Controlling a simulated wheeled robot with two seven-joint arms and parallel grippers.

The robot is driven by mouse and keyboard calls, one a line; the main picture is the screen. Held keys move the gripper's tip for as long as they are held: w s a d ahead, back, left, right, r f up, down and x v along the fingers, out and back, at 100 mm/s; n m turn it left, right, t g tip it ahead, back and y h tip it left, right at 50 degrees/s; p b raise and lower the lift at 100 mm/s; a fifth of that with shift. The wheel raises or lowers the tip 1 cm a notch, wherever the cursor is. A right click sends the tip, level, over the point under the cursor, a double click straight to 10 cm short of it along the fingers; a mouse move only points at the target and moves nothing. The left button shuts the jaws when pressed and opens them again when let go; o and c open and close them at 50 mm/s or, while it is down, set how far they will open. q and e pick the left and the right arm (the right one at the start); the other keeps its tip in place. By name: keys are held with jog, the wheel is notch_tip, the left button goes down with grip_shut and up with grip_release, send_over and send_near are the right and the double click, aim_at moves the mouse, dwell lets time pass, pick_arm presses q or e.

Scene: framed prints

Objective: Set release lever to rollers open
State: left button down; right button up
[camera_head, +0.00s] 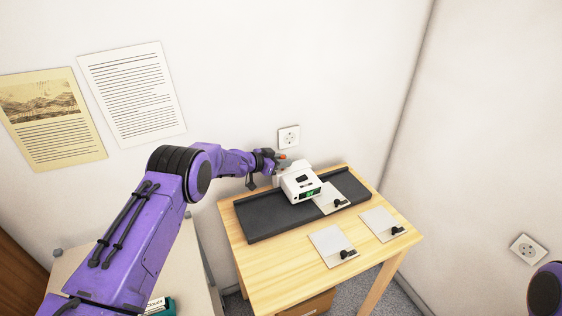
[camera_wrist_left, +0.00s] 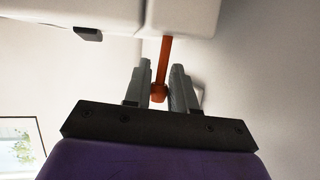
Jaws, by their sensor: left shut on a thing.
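The white laminator-like machine (camera_head: 300,184) with a green lit display sits on a dark mat on the wooden table. The orange release lever (camera_wrist_left: 164,62) comes out of the white machine body (camera_wrist_left: 185,15) in the left wrist view, with a round knob at its end. My left gripper (camera_head: 281,160) is at the machine's back left side. In the left wrist view its fingers (camera_wrist_left: 160,88) are shut on the lever close to the knob. The lever's marked positions cannot be read. In the head view the gripper mostly hides the lever.
The dark mat (camera_head: 262,222) runs across the wooden table (camera_head: 287,262). Several pale plates with black knobs, such as this plate (camera_head: 328,243), lie on and in front of the mat. A wall socket (camera_head: 289,137) is behind the gripper. A side table (camera_head: 82,262) stands under my left arm.

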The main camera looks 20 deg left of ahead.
aim_at(286, 175)
pick_arm(q)
jog(key=shift+s+d+f+m+b, duration=0.2)
jog(key=shift+d+f+m+b, duration=0.1)
jog(key=shift+d+m+b, duration=0.1)
jog(key=m+t+b, duration=0.1)
jog(key=m+b, duration=0.1)
jog(key=b, duration=0.2)
jog(key=s+d+f+m+t+y+b, duration=0.1)
jog(key=m+t+b, duration=0.1)
jog(key=b, duration=0.2)
jog(key=shift+s+d+f, duration=0.1)
jog(key=shift+s+d, duration=0.05)
jog(key=shift+s+d+m+t+y+b, duration=0.1)
jog(key=shift+m+t+y+b, duration=0.2)
jog(key=shift+m+b, duration=0.6)
jog(key=shift+n, duration=0.3)
jog(key=c, duration=1)
grip_release()
